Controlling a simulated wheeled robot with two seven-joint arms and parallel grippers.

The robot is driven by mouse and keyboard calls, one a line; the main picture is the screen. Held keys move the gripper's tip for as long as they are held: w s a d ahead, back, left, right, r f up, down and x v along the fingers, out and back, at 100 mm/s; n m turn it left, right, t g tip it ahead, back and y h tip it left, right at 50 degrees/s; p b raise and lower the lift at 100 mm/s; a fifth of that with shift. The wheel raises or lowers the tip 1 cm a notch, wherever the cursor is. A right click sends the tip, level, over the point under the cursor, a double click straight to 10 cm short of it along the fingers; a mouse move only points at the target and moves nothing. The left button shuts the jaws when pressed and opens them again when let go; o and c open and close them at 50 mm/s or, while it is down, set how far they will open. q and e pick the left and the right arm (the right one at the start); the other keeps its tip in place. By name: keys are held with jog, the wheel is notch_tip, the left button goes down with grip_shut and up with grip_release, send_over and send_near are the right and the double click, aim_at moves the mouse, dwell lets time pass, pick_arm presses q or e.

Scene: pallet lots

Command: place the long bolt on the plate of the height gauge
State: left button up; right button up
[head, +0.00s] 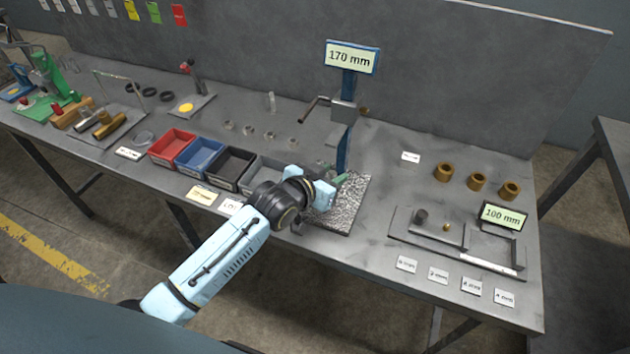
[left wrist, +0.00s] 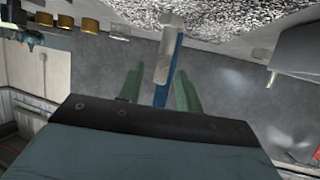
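The height gauge has a blue column (head: 348,95) with a "170 mm" sign and a speckled granite plate (head: 345,215). The plate also shows at the top of the left wrist view (left wrist: 225,12). My left gripper (head: 338,182) is low over the plate, by the column. In the left wrist view its two green fingers (left wrist: 158,80) are apart. The long bolt (left wrist: 163,58), silver with a wide head, shows just beyond the fingertips, its head against the plate. It looks upright, with clear gaps to both fingers. In the head view my gripper hides it. My right gripper is out of view.
Red (head: 172,146), blue (head: 201,157) and dark (head: 233,168) bins stand left of the gauge. A tray (head: 400,232) with small parts and a "100 mm" sign (head: 505,215) is at the right, near brass bushings (head: 477,182). The gauge's crank arm (head: 318,104) juts left.

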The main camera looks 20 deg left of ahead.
pick_arm(q)
jog(key=p+v, duration=0.1)
jog(key=v, duration=1)
jog(key=shift+p, duration=0.35)
